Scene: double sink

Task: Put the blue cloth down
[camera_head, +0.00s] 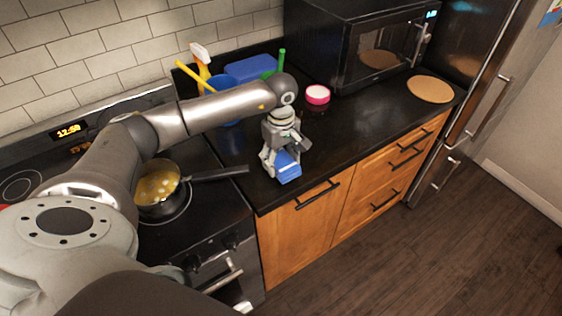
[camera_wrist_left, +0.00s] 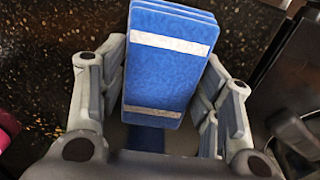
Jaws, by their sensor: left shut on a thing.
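My left gripper (camera_head: 277,158) is at the front part of the black counter (camera_head: 351,133). It is shut on the blue cloth (camera_head: 289,166), a folded stack that shows below the fingers. In the left wrist view, the blue cloth (camera_wrist_left: 170,62) stands between the two fingers of the left gripper (camera_wrist_left: 160,100), with two pale stripes across it. The speckled counter (camera_wrist_left: 50,60) lies under and beside it. I cannot tell whether the cloth touches the counter. My right gripper is in neither view.
A pan (camera_head: 160,190) with yellowish food sits on the stove, its handle reaching towards the gripper. A blue bucket (camera_head: 222,86), a spray bottle (camera_head: 202,66) and a blue bin (camera_head: 251,68) stand behind. A pink round container (camera_head: 317,95), a microwave (camera_head: 375,52) and a round wooden board (camera_head: 430,89) are further right. The counter's right middle is clear.

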